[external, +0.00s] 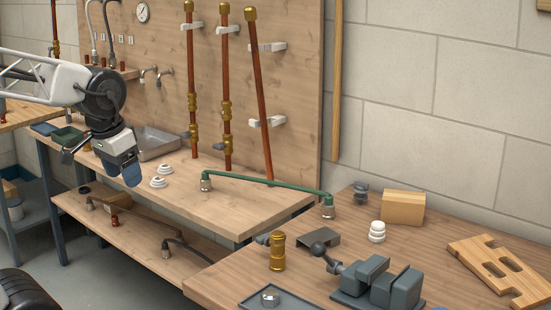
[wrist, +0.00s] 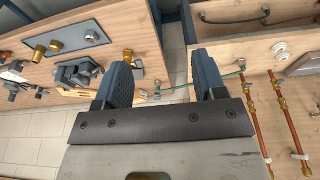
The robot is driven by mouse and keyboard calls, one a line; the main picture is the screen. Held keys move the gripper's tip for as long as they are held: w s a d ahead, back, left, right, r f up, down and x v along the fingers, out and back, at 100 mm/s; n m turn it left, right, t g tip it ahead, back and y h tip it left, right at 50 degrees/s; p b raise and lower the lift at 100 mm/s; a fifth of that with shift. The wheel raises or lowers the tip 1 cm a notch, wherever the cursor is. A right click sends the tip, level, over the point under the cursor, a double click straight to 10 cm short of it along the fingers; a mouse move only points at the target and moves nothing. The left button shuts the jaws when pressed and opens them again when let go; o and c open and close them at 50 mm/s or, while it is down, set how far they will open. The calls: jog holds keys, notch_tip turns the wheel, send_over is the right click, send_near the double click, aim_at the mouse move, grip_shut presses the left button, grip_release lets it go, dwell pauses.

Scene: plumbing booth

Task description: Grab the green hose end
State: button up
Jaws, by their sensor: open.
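The green hose (external: 265,181) bridges the gap between two wooden benches, with a metal fitting at each end. In the wrist view the hose (wrist: 190,85) runs thinly beyond and between my fingers, partly hidden by the right one. One end fitting (wrist: 157,91) shows between the fingers. My gripper (external: 127,170) is open and empty above the left bench, well left of the hose; it also shows in the wrist view (wrist: 163,72).
Copper pipes (external: 226,90) stand against the wooden back panel behind the left bench. White stacked rings (external: 159,176) lie near my gripper. A vise (external: 377,283), a brass fitting (external: 277,251), and a wooden block (external: 403,207) occupy the right bench. Bare bench top surrounds the hose's left end.

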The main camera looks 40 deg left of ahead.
jog(key=shift+w, duration=0.1)
jog(key=m+g+y, duration=0.3)
jog(key=m+y, duration=0.2)
jog(key=m, duration=1.2)
send_over(206, 172)
jog(key=d, duration=0.2)
notch_tip(206, 172, down, 21)
jog(key=shift+d+f, duration=0.15)
jog(key=shift+f, duration=0.1)
jog(key=shift+x, duration=1.2)
jog(key=shift+w+f, duration=0.1)
